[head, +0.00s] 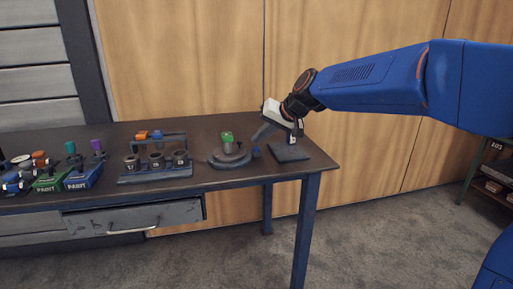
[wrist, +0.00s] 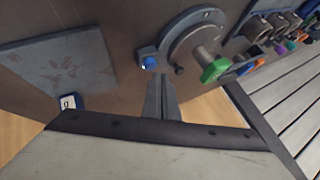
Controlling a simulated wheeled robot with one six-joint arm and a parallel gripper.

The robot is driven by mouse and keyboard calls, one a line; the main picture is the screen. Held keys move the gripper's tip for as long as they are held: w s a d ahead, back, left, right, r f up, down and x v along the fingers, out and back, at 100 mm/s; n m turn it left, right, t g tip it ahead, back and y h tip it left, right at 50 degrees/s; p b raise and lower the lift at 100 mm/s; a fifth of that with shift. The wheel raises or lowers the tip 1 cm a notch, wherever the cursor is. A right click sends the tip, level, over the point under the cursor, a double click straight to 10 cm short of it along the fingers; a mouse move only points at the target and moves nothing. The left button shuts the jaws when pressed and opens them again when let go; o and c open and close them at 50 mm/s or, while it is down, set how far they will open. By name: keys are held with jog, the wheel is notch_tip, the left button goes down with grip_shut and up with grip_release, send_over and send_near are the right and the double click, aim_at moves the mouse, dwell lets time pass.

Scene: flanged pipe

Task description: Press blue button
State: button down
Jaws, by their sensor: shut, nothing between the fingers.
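The blue button (wrist: 151,62) sits on a small grey box beside the round flange in the wrist view. In the head view the blue button (head: 257,152) is a small blue spot at the right end of the table, close to my fingertips. My gripper (wrist: 160,80) is shut and empty, with its fingertips appearing just short of the button. In the head view my gripper (head: 256,146) reaches down and left toward the button. I cannot tell whether the fingertips touch it.
The round grey flange (head: 229,157) with a green-handled valve (head: 227,137) stands just left of the button. A flat grey square plate (head: 289,153) lies to the right. A rack of dark cups (head: 155,173) and blue and green paint boxes (head: 83,177) are farther left.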

jog(key=shift+r, duration=2.65)
jog(key=s+d+f+h, duration=0.2)
jog(key=s+d+f, duration=0.2)
jog(key=s+d, duration=0.6)
jog(key=s+d+f+h, duration=0.2)
jog(key=s+d+f, duration=0.2)
jog(key=s+d, duration=0.6)
jog(key=s+d+f+h, duration=0.1)
jog(key=s+d+f, duration=0.2)
jog(key=s, duration=0.3)
jog(key=s+d+f+m+h, duration=0.1)
jog(key=s+d+f, duration=0.3)
jog(key=s+f, duration=0.1)
jog(key=s+d+f+h, duration=0.1)
jog(key=s+d+f, duration=0.3)
jog(key=s, duration=0.4)
jog(key=shift+d+f+g, duration=0.25)
jog(key=shift+f+g, duration=0.15)
jog(key=shift+f, duration=0.05)
